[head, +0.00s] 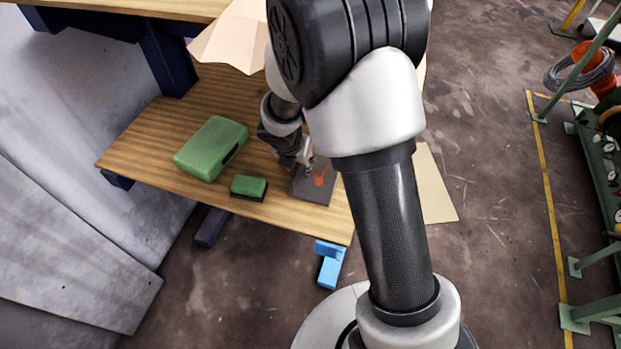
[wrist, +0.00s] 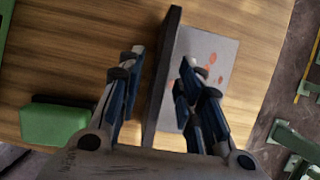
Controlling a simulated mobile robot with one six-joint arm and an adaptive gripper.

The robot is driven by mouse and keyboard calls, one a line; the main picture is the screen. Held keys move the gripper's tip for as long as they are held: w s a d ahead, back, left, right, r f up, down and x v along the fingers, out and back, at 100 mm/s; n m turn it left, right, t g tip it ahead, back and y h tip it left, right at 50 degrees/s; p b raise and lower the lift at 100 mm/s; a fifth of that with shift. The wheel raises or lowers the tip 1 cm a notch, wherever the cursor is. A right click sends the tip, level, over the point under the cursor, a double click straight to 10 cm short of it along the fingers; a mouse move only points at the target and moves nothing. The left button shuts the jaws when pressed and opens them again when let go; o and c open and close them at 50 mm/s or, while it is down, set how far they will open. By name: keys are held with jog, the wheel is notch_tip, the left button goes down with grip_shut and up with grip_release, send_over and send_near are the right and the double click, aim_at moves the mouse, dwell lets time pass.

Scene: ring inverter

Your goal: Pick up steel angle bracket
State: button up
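The steel angle bracket (wrist: 207,78) is a grey L-shaped piece with orange-red spots on its flat face. Its upright flange (wrist: 163,80) appears edge-on in the wrist view. In the head view the bracket (head: 316,191) lies near the front edge of the wooden table, partly hidden by my arm. My gripper (wrist: 161,62) is open, with one finger on each side of the upright flange. A gap shows on the left side, and the right finger is over the flat face. I cannot tell how high the fingertips are. My gripper also shows in the head view (head: 306,158).
A green case (head: 211,147) and a small green block with a dark base (head: 248,187) sit on the wooden table (head: 160,125) to the left. An open cardboard box (head: 235,38) stands behind.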

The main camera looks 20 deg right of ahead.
jog(key=shift+r, duration=0.1)
jog(key=shift+c, duration=0.2)
grip_shut()
dwell(0.8)
jog(key=shift+w+r, duration=0.15)
jog(key=shift+r, duration=0.05)
